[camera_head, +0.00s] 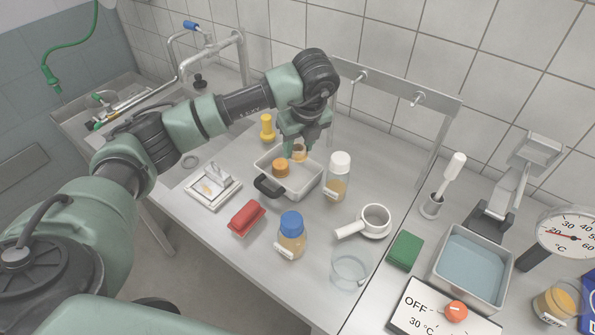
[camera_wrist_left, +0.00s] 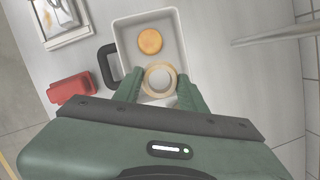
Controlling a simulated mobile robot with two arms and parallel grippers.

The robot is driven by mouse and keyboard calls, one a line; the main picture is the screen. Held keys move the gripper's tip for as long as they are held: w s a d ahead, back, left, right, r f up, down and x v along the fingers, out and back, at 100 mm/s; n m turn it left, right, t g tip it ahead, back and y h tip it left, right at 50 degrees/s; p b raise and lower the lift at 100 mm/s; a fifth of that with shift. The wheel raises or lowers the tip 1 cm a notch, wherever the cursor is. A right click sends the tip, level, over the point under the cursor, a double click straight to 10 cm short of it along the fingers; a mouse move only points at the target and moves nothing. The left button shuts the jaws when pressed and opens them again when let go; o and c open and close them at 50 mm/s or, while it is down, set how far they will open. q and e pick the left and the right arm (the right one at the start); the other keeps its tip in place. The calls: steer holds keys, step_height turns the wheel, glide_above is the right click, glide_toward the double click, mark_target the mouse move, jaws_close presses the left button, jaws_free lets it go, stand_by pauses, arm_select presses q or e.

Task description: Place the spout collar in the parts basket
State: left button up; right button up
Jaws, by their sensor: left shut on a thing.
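My left gripper (camera_head: 301,152) is shut on the spout collar (camera_head: 299,147), a tan ring, over the parts basket. In the left wrist view the collar (camera_wrist_left: 160,80) sits between the two green fingertips (camera_wrist_left: 160,92). The parts basket (camera_head: 312,188) is a pale rectangular tray with a dark handle; its rim also shows in the left wrist view (camera_wrist_left: 184,45). An orange round cap (camera_head: 280,168) lies inside the basket, beside the collar; it also shows in the left wrist view (camera_wrist_left: 150,41). I cannot tell whether the collar touches the basket floor. My right gripper is not in view.
A white-capped bottle (camera_head: 338,177) stands close to the basket's right side. A blue-capped bottle (camera_head: 291,236) and a red block (camera_head: 246,218) stand in front. A yellow piece (camera_head: 267,127) stands behind, and a white tray (camera_head: 213,186) lies left.

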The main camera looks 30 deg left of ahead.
mark_target(305, 151)
arm_select(q)
step_height(305, 151, down, 10)
steer(key=shift+f+p, duration=0.25)
steer(key=shift+p, duration=0.75)
steer(key=o, duration=0.9)
steer(key=shift+f, duration=0.15)
steer(key=o, duration=0.4)
steer(key=shift+r, duration=0.2)
steer(key=b+v, duration=0.3)
steer(key=v, duration=0.8)
steer(key=shift+d, duration=0.15)
steer(key=shift+s+r, duration=0.1)
steer(key=shift+r, duration=0.4)
